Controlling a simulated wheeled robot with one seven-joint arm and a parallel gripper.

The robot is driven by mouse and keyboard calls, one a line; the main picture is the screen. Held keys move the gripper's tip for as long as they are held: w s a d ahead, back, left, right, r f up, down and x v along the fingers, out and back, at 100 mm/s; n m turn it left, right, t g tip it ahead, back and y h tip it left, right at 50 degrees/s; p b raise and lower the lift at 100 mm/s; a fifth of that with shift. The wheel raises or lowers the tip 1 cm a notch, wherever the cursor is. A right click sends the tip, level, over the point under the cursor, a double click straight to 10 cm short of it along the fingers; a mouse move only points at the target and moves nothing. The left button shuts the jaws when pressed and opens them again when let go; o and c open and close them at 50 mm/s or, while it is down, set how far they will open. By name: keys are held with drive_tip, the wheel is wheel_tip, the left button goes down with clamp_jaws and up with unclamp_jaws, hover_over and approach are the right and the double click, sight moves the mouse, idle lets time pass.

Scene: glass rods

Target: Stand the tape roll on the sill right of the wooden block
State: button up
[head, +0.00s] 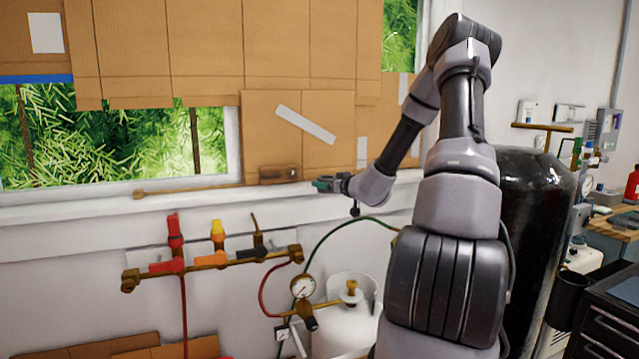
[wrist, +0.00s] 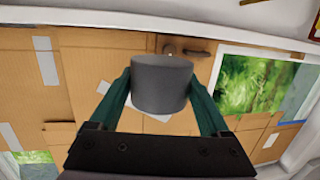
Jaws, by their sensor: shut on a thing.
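The tape roll (wrist: 161,84) is a plain grey cylinder in the wrist view, held between the two green fingers of my gripper (wrist: 160,90). In the head view my gripper (head: 327,185) is at the sill, close to the right of the wooden block (head: 280,174). The roll is too small there to tell from the fingers, so I cannot tell whether it touches the sill (head: 90,208). The wooden block is brown and sits on the sill against the cardboard. In the wrist view it shows beyond the roll, partly hidden (wrist: 188,47).
A thin wooden stick (head: 185,188) lies on the sill left of the block. Cardboard (head: 300,110) covers the window behind. Below are a pipe manifold with valves (head: 215,263), a gauge (head: 303,286) and a green hose. A black tank (head: 535,220) stands right of my arm.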

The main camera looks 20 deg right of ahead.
drive_tip(key=d+r, duration=0.4)
drive_tip(key=d, duration=0.2)
drive_tip(key=d+x, duration=0.1)
drive_tip(key=x, duration=0.5)
drive_tip(key=d+r+x, duration=0.1)
drive_tip(key=x, duration=0.6)
drive_tip(key=d+x, duration=0.1)
drive_tip(key=x, duration=0.5)
drive_tip(key=shift+w+d+r, duration=0.15)
drive_tip(key=shift+w+r, duration=0.1)
drive_tip(key=shift+w, duration=0.35)
drive_tip(key=shift+w+f, duration=0.15)
drive_tip(key=shift+f, duration=2.4)
drive_tip(key=shift+f, duration=0.1)
